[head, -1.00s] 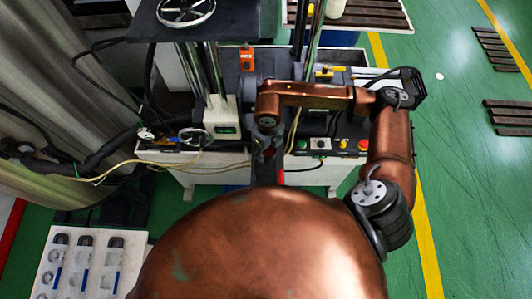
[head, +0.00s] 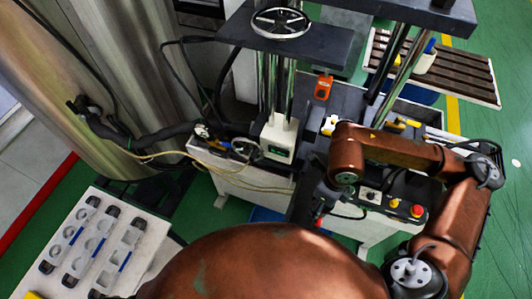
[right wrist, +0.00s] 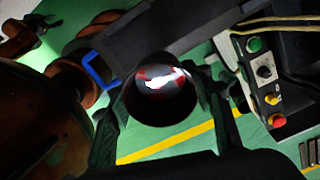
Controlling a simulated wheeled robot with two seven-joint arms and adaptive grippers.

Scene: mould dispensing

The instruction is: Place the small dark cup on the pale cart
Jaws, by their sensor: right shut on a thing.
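The small dark cup (right wrist: 163,98) is in the right wrist view, seen into its round mouth, with a bright red and white reflection inside. My right gripper (right wrist: 165,110) is shut on it, one finger on each side. In the head view my right gripper (head: 320,203) hangs below my copper forearm in front of the machine bench. The cup cannot be made out clearly there. The pale cart (head: 152,238) stands at the lower left of the head view, well apart from the gripper. My left gripper is not in view.
The cart top carries several dark-capped pieces in rows (head: 82,240). The machine bench (head: 240,178) has a handwheel (head: 280,22), posts and a button box (head: 395,205). Cables and large metal cylinders (head: 110,60) stand at left. Green floor lies between the cart and bench.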

